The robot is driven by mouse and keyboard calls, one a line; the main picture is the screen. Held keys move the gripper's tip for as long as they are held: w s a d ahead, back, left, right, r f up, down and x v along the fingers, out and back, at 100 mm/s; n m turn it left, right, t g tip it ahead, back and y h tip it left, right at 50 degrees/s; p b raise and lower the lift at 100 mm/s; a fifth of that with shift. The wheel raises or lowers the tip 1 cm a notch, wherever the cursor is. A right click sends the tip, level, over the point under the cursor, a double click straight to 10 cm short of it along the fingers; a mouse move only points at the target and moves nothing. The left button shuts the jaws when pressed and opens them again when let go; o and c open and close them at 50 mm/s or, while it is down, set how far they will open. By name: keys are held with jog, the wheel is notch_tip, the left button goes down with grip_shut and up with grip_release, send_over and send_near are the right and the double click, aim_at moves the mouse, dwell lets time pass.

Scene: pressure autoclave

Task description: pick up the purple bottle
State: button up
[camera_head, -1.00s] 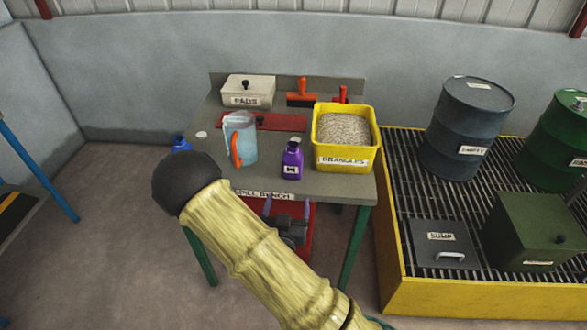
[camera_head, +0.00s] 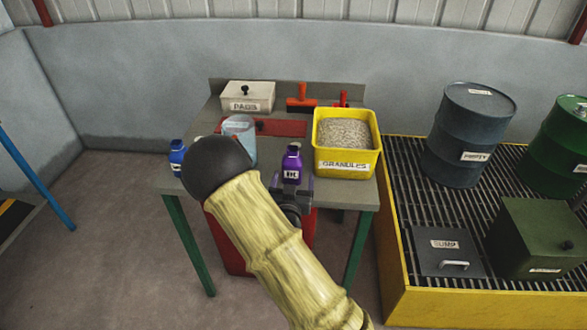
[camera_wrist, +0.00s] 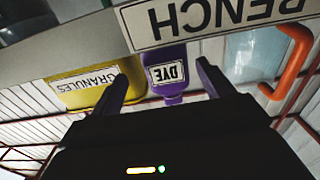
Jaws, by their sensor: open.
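The purple bottle (camera_head: 291,165) stands upright near the front edge of the bench, left of the yellow tub. In the wrist view, which is upside down, the purple bottle (camera_wrist: 168,73) carries a DYE label and shows between my two fingers. My gripper (camera_head: 294,192) is at the bench's front edge, just in front of the bottle. In the wrist view my gripper (camera_wrist: 165,85) is open, with one finger toward each side of the bottle. I cannot tell whether either finger touches it. My arm hides part of the bench.
A yellow granules tub (camera_head: 346,160) stands close right of the bottle. A clear jug (camera_head: 240,135) and a blue bottle (camera_head: 177,157) are to the left. A pads box (camera_head: 247,97) is at the back. The bench sign (camera_wrist: 215,22) is close to my gripper.

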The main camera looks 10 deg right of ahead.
aim_at(291, 172)
jog(key=shift+a+r+p+x, duration=0.1)
jog(key=shift+x, duration=0.75)
jog(key=shift+a+r+p+x, duration=0.1)
jog(key=shift+a+r+x, duration=0.05)
jog(key=shift+x, duration=0.75)
jog(key=shift+a+r+p+x, duration=0.1)
jog(key=shift+x, duration=0.75)
jog(key=shift+w, duration=0.15)
jog(key=c, duration=1.3)
jog(key=shift+o, duration=0.2)
jog(key=shift+r, duration=0.15)
notch_tip(291, 172, up, 10)
jog(key=shift+f+p, duration=0.1)
jog(key=shift+p, duration=0.35)
